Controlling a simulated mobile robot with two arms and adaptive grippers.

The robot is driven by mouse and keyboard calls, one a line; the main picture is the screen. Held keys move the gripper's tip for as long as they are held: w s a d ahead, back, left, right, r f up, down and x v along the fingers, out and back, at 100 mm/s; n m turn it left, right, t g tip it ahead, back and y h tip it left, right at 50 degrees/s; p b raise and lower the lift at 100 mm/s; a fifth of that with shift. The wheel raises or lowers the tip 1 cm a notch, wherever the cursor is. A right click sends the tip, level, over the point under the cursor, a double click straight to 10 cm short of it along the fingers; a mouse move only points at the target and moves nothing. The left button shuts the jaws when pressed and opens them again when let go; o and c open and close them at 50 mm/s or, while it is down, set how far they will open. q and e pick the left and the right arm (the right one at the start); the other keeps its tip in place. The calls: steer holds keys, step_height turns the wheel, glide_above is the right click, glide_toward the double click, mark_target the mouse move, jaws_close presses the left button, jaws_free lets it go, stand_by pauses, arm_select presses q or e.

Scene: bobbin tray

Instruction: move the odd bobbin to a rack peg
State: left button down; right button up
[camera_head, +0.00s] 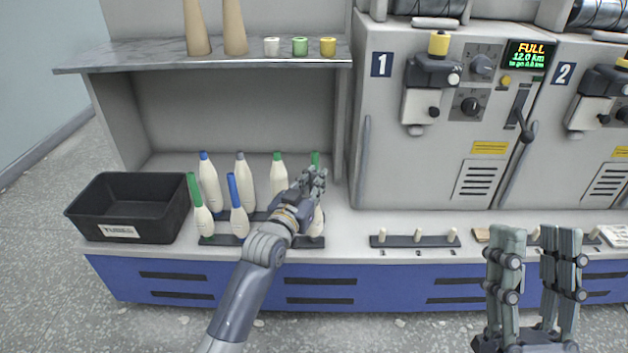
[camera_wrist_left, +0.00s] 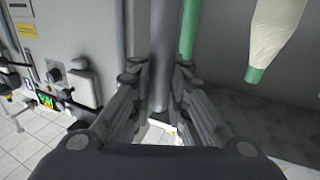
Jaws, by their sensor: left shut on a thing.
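Several white bobbins with coloured tips stand on the shelf floor in two rows on dark racks (camera_head: 222,240). In the back row are a blue-tipped (camera_head: 209,185), a grey-tipped (camera_head: 245,185) and a green-tipped bobbin (camera_head: 279,177). In front are a tilted green-tipped (camera_head: 202,215) and a blue-tipped bobbin (camera_head: 238,215). My right gripper (camera_head: 534,262) is open and empty at lower right.
A black bin (camera_head: 125,215) stands left of the racks. A rack with bare pegs (camera_head: 415,240) lies to the right, before machine 1 (camera_head: 390,120). An upper shelf (camera_head: 200,62) with cones and small spools overhangs the bobbins.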

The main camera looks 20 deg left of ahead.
steer(key=shift+w+a+f+g, duration=0.1)
steer(key=shift+w+f+g, duration=0.6)
steer(key=shift+w, duration=0.25)
arm_select(q)
steer(key=shift+p, duration=0.35)
arm_select(e)
steer(key=shift+w+f, duration=0.15)
arm_select(q)
steer(key=shift+p, duration=0.3)
arm_select(e)
steer(key=shift+w+a+f+g+h, duration=0.1)
steer(key=shift+w+f+g+h, duration=0.25)
steer(key=shift+w+f+g, duration=0.25)
steer(key=shift+w+a+f+g+h, duration=0.1)
steer(key=shift+w+f+g+h, duration=0.3)
steer(key=shift+f, duration=0.3)
arm_select(q)
steer(key=shift+f, duration=0.15)
arm_select(e)
steer(key=shift+s+d+r, duration=0.1)
steer(key=shift+s+r, duration=0.05)
steer(key=shift+r, duration=0.1)
arm_select(q)
steer(key=shift+f, duration=0.2)
arm_select(e)
steer(key=shift+s+r+t, duration=0.3)
steer(key=shift+r+t, duration=0.25)
steer(key=shift+t, duration=0.05)
